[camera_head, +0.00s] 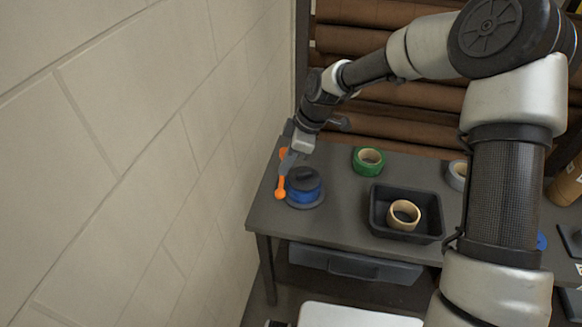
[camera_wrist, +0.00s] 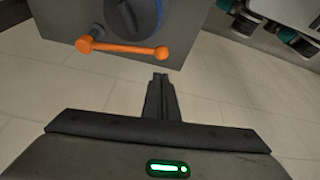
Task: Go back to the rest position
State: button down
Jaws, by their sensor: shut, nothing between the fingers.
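My gripper (camera_head: 288,162) is at the left end of the dark table (camera_head: 335,158), close to the wall. It also shows in the wrist view (camera_wrist: 160,78), where the two fingers are together with nothing between them. Beside it is an orange bar with rounded ends (camera_head: 280,190), partly hidden by the gripper in the head view. The orange bar (camera_wrist: 122,48) lies across the wrist view beyond the fingertips, with a visible gap. A blue and black round device (camera_head: 305,194) sits on the table just right of the bar.
A pale block wall (camera_head: 150,140) stands close on the left. A green tape roll (camera_head: 368,161), a black tray (camera_head: 376,212) holding a tan roll (camera_head: 403,214), and a grey-white roll (camera_head: 457,175) are on the table. Large brown rolls (camera_head: 370,45) are stacked behind it.

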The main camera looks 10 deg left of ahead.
jog(key=shift+a+r, duration=0.1)
dwell(0.3)
jog(key=s+d+r+m+t+h, duration=0.2)
jog(key=s+d+r+m, duration=0.3)
jog(key=d+r, duration=0.45)
jog(key=s+d+r+m+t+h, duration=0.15)
jog(key=s+d+r+m, duration=0.25)
jog(key=d+r, duration=0.55)
jog(key=s+d+r+m+t+p, duration=0.1)
jog(key=s+d+r+m, duration=0.2)
jog(key=s, duration=0.4)
jog(key=s+d+r+m+t+p, duration=0.1)
jog(key=s+d+r+m, duration=0.2)
jog(key=s+d+m, duration=0.2)
jog(key=shift+s+r+m, duration=0.3)
jog(key=shift+s+m, duration=0.7)
jog(key=shift+t+h, duration=0.25)
